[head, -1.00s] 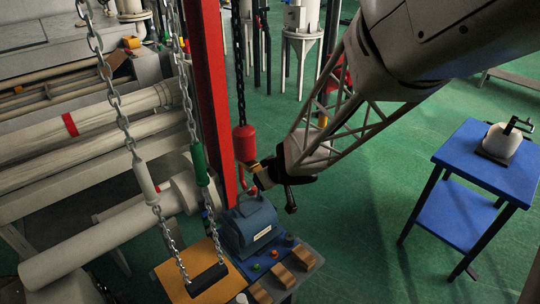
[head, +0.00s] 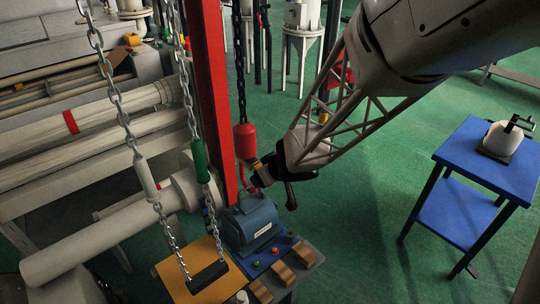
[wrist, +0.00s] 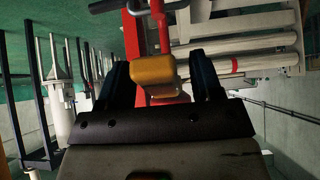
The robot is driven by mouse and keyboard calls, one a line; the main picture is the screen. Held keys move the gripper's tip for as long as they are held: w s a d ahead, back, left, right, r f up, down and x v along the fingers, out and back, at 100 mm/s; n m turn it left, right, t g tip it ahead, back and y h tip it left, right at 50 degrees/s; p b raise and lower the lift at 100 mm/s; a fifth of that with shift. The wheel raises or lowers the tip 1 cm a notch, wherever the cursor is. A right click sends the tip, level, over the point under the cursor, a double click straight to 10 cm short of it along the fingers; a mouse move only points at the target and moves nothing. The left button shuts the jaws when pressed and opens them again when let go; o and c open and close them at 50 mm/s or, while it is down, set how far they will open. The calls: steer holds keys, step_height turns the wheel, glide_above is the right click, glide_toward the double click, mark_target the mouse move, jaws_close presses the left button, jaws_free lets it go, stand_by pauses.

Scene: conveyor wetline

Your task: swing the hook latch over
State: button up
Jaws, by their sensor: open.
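The red hook block (head: 245,141) hangs from a dark chain beside the red post in the head view. A yellow block (wrist: 156,74) on a red rod (wrist: 162,30) shows in the wrist view, between my fingers. I cannot make out the latch as a separate part. My gripper (head: 250,176) is at the lower end of the red hook block, above the blue case. In the wrist view my gripper (wrist: 158,80) is open, with one dark finger on each side of the yellow block. I cannot tell whether either finger touches it.
The blue case (head: 252,224) stands below my gripper on a bench with several wooden blocks. A black bar (head: 208,274) hangs on two chains at the left. The red post (head: 213,100) stands close behind. A blue table (head: 460,155) stands at the right, with open green floor between.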

steer(key=shift+r, duration=0.1)
steer(key=v, duration=0.7)
steer(key=shift+s+d+r, duration=0.2)
steer(key=shift+r, duration=0.05)
steer(key=shift+s+f, duration=0.15)
stand_by(0.5)
steer(key=shift+s+d+f+t+y, duration=0.25)
steer(key=shift+d+f+t+y, duration=0.1)
steer(key=shift+t+y, duration=0.3)
steer(key=shift+s+d+f+t+y, duration=0.2)
steer(key=shift+f+t+y, duration=0.2)
steer(key=shift+t+y, duration=0.2)
steer(key=shift+s+d+f+t+y, duration=0.25)
steer(key=shift+d+f+t+y, duration=0.1)
steer(key=shift+t+y, duration=0.3)
steer(key=shift+a, duration=0.1)
steer(key=shift+x, duration=3.9)
